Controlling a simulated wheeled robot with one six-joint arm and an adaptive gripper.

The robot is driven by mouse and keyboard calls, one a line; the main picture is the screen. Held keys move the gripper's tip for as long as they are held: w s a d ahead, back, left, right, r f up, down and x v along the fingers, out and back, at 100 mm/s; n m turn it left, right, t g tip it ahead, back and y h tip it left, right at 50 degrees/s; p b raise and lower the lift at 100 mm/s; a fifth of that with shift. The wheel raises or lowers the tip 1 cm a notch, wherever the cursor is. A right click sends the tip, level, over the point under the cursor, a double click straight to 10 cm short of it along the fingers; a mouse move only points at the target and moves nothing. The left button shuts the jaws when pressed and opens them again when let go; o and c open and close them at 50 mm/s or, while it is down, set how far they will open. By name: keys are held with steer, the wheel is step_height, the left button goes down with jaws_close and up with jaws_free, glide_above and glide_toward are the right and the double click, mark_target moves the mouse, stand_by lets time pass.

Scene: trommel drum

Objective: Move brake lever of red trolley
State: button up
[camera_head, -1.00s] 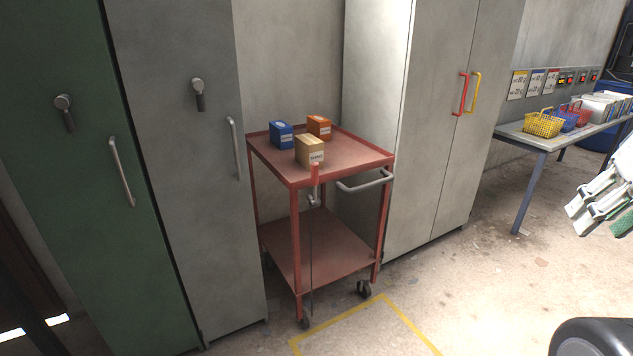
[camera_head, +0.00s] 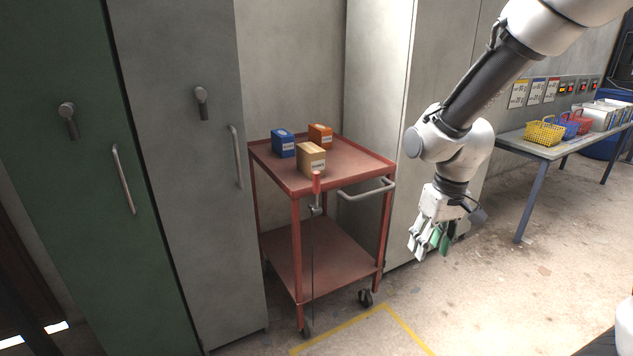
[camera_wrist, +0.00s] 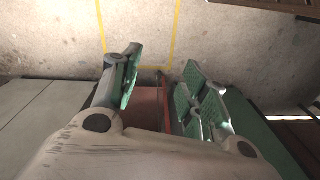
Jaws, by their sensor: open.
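The red trolley (camera_head: 345,165) stands between the cabinets, with two shelves and a grey push handle (camera_head: 366,189) on its right side.
A blue box (camera_head: 283,146), an orange box (camera_head: 320,135) and a tan box (camera_head: 311,160) sit on the trolley top. Grey and green cabinets (camera_head: 60,170) stand at left. A table with baskets (camera_head: 545,132) is at right. Yellow floor lines (camera_head: 385,310) mark open floor in front.

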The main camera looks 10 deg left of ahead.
steer(key=w+a+f+n+t+y, duration=0.1)
steer(key=w+a+f, duration=0.4)
steer(key=a+f, duration=0.2)
steer(key=w+a+f+t+y, duration=0.1)
steer(key=w+a+f+t, duration=0.1)
steer(key=w+a+f, duration=0.35)
steer(key=t+y, duration=0.5)
steer(key=t, duration=0.8)
glide_toward(318, 182)
steer(key=x, duration=0.4)
steer(key=shift+m, duration=0.4)
steer(key=x, duration=0.6)
steer(key=shift+w+a, duration=0.35)
steer(key=shift+w, duration=0.25)
